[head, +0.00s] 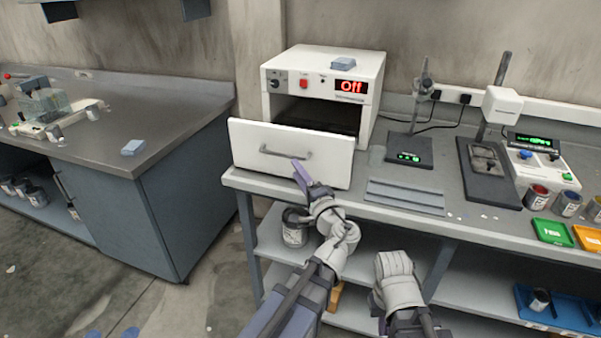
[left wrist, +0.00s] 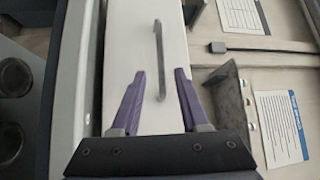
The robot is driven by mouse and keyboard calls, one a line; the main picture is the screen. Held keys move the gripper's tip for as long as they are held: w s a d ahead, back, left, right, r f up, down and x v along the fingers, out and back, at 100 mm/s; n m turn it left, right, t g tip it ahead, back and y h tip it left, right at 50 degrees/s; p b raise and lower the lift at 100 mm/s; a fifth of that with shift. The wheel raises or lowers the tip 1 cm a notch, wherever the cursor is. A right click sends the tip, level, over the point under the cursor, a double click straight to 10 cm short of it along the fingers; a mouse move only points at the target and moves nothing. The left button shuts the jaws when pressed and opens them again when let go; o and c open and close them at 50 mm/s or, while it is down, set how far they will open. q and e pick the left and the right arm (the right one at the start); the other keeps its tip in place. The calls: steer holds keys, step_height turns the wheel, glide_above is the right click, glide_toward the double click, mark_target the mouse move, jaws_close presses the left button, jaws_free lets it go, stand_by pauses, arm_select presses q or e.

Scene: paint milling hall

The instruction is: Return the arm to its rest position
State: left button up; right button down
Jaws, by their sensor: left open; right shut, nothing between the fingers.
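My left gripper (head: 303,172) is in front of the white oven's door (head: 262,163). In the left wrist view its two purple fingers (left wrist: 160,74) are open and apart, with the grey door handle (left wrist: 158,50) showing between them. I cannot tell whether they touch the handle. In the head view the handle (head: 284,153) is partly behind the gripper. The door stands ajar, tilted outward at its top, and the dark chamber shows above it. The oven (head: 375,70) display reads "Off". My right arm (head: 397,282) is low in front of the bench; its fingers are hidden.
A grey slotted plate (head: 405,195) lies right of the oven door. A stand with a scale (head: 408,150), a dark-based instrument (head: 488,170) and paint cans (head: 537,197) stand further right. Shelves (head: 470,305) lie below the bench. Open floor (head: 200,290) is at the left.

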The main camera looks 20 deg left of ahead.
arm_select(q)
steer(key=s+f+n+g+h, duration=0.25)
steer(key=s+f+g, duration=0.3)
steer(key=f, duration=0.45)
steer(key=s+d+f+n+g+h, duration=0.2)
steer(key=s+d+f+g+h, duration=0.5)
steer(key=s+d+f, duration=0.5)
steer(key=s+d+f+g+h, duration=0.2)
steer(key=s+d+f+h, duration=0.1)
steer(key=s+d, duration=0.15)
step_height(320, 180, up, 14)
steer(key=p, duration=1.4)
steer(key=shift+w+m, duration=0.35)
steer(key=shift+w, duration=0.1)
steer(key=shift+a+r, duration=0.1)
